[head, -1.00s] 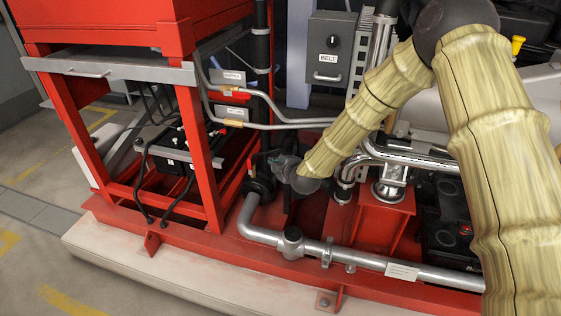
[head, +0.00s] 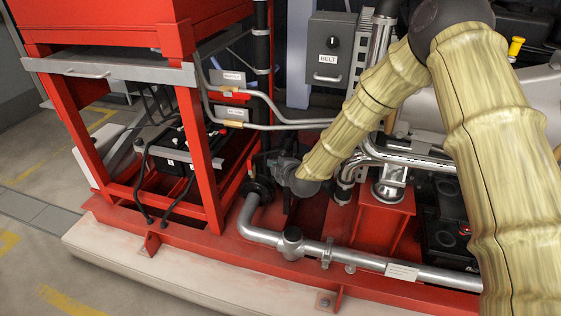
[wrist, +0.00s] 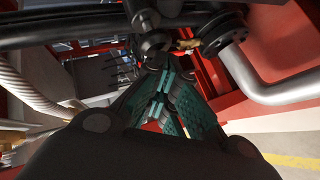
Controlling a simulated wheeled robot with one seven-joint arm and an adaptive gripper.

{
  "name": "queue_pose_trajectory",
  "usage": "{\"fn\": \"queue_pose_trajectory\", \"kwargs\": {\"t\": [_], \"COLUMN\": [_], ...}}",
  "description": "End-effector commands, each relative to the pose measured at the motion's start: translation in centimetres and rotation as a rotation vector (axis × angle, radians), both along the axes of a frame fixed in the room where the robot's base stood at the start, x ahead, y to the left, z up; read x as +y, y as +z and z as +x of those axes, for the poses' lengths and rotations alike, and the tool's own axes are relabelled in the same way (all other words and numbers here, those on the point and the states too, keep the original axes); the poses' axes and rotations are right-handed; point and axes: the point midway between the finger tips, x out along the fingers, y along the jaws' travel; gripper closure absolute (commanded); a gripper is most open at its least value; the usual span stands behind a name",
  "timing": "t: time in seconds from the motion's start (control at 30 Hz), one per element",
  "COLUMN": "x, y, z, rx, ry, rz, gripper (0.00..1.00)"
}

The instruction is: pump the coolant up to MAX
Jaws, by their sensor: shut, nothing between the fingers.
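My gripper (wrist: 160,98) shows in the wrist view with its teal-lined fingers brought together and nothing between them. Just beyond the fingertips is a dark round fitting (wrist: 155,42) on black piping; I cannot tell whether the fingers touch it. In the head view my gripper (head: 277,164) is low in the red frame, close to the black flange (head: 257,188) of the silver pipe, and partly hidden by my wrist. I cannot make out a coolant pump handle, a level gauge or a MAX mark in either view.
The silver pipe (head: 350,258) runs along the front of the red base. Red uprights (head: 202,160) and a battery (head: 178,145) stand at left. A grey BELT box (head: 331,50) is behind. Grey hoses (head: 270,124) cross above my gripper. The floor at left is clear.

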Motion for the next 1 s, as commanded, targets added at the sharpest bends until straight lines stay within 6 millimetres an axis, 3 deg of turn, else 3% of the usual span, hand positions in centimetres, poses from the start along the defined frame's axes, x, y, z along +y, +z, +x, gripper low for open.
{"fn": "queue_pose_trajectory", "kwargs": {"t": [0.3, 0.67, 1.0], "x": [0.4, 0.5, 1.3], "y": [0.0, 0.0, 0.1], "z": [-1.3, -1.6, -3.7], "rx": [0.001, 0.001, 0.0], "ry": [0.0, 0.001, 0.003], "rz": [0.0, 0.0, -0.001], "gripper": [1.0, 1.0, 1.0]}}
